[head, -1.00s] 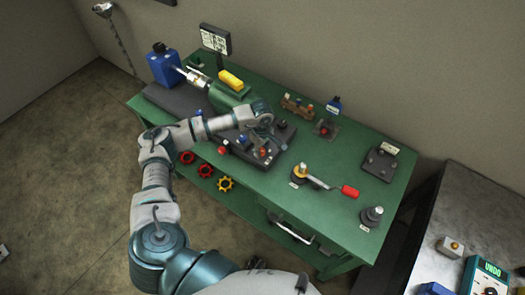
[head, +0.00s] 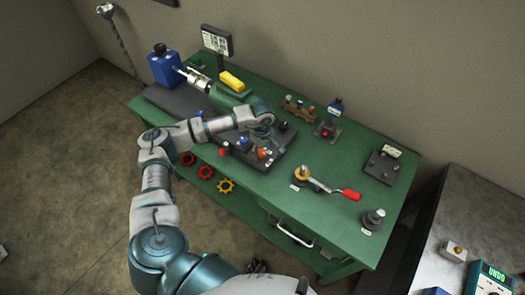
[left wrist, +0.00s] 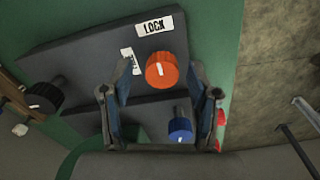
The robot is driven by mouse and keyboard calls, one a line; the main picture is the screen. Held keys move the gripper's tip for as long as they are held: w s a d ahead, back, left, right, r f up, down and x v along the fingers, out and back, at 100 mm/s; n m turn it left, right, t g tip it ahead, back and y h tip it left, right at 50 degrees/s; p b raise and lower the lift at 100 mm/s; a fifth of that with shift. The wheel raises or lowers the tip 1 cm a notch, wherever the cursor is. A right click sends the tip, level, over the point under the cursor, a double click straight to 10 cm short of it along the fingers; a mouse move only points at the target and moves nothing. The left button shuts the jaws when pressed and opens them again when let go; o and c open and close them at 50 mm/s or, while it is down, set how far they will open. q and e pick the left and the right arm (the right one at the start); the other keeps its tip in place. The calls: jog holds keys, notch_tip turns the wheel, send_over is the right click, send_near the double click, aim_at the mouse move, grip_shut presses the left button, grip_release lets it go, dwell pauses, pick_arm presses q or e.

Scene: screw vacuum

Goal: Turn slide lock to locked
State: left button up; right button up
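The orange-red knob (left wrist: 166,70) with a white pointer line sits on a dark panel. In the left wrist view a white label reading LOCK (left wrist: 154,24) is above it and a second label (left wrist: 130,61), text unreadable, is to its left. The pointer line runs roughly up and down in that view. My left gripper (left wrist: 160,78) is open, its fingers on either side of the knob; I cannot tell whether they touch it. In the head view the left gripper (head: 264,138) hangs over the panel beside the knob (head: 263,154). My right gripper is not in view.
A blue knob (left wrist: 180,130) sits close to the right finger, and a black knob (left wrist: 44,96) stands left. The green bench (head: 330,225) also bears a red-handled lever (head: 350,194), a round dark fitting (head: 373,219) and a blue box (head: 163,66). A grey table stands at right.

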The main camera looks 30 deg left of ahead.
aim_at(262, 152)
pick_arm(q)
jog(key=shift+r, duration=0.2)
notch_tip(262, 152, up, 11)
jog(key=shift+r, duration=0.15)
dwell(0.3)
dwell(0.4)
